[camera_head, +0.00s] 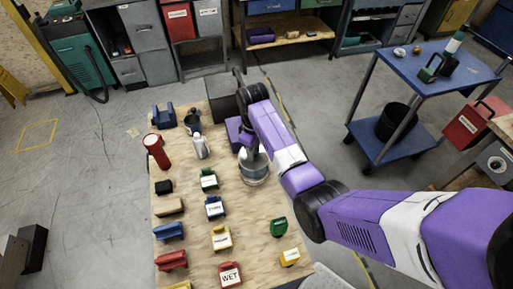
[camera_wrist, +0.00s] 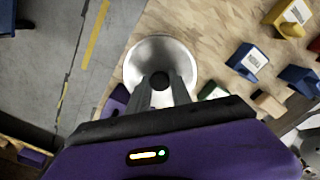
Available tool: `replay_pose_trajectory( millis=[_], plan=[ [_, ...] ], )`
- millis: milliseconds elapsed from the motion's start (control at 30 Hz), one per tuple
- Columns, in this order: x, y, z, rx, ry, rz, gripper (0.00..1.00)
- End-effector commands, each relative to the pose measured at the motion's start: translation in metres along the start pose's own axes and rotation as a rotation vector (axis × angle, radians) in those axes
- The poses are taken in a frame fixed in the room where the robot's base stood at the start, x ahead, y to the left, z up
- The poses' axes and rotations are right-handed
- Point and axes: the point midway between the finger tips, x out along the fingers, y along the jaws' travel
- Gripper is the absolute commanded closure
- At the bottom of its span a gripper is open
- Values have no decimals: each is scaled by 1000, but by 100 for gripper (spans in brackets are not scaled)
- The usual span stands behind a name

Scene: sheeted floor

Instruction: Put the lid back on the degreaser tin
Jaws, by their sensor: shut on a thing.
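My gripper (camera_head: 249,149) points down over the right side of the plywood sheet. In the wrist view its two fingers (camera_wrist: 160,84) are closed on the dark knob (camera_wrist: 159,79) of a round silvery lid (camera_wrist: 160,52). In the head view the lid (camera_head: 251,158) is at the top of a short metal tin (camera_head: 256,178), the degreaser tin by its look. I cannot tell whether the lid is seated on the rim or just above it. In the wrist view the lid hides the tin.
The plywood sheet (camera_head: 200,246) bears several coloured blocks with labels, a red torch (camera_head: 156,151) and a white spray bottle (camera_head: 200,148) left of the tin. A dark box (camera_head: 222,98) stands behind. A blue trolley (camera_head: 425,70) stands right; open concrete floor lies left.

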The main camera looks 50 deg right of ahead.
Motion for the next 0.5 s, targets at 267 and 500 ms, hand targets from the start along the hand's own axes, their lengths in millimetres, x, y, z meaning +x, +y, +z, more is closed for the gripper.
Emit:
replay_pose_trajectory(
  millis=[267, 500],
  plan=[
    [26, 0, 1, 3, 0, 0, 100],
    [45, 0, 1, 3, -1, -1, 100]
  ],
)
